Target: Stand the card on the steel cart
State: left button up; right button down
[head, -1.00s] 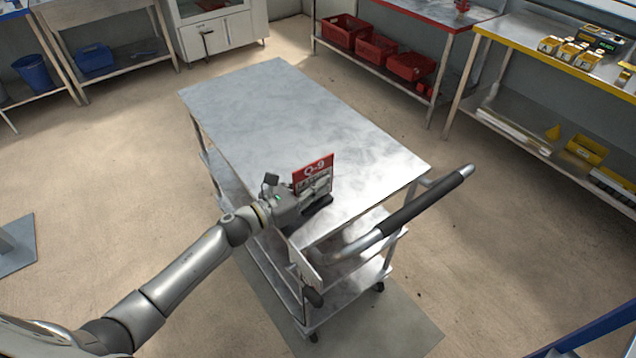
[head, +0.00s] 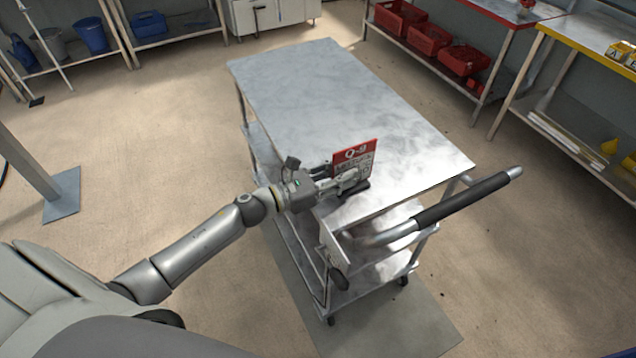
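The card (head: 356,154), red at the top with "Q-9" on it and grey-white below, stands upright in a dark base on the top of the steel cart (head: 320,92), close to the cart's near left edge. My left gripper (head: 346,183) reaches in from the left over that edge. Its fingers look spread apart, in front of and beside the lower part of the card. Whether a fingertip touches the card or base is too small to tell. My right gripper is out of view.
The cart's black push handle (head: 465,198) sticks out at the near right. The rest of the cart top is bare. Red bins (head: 430,38) sit under a bench at the back right. A yellow-edged bench (head: 590,42) stands at right. Blue buckets (head: 90,35) are at back left.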

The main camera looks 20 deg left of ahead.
pick_arm(q)
jog(key=b+v, duration=0.1)
jog(key=v, duration=0.5)
jog(key=shift+s+a+f, duration=0.1)
jog(key=shift+s, duration=0.05)
jog(key=shift+s+a, duration=0.45)
jog(key=shift+s, duration=0.15)
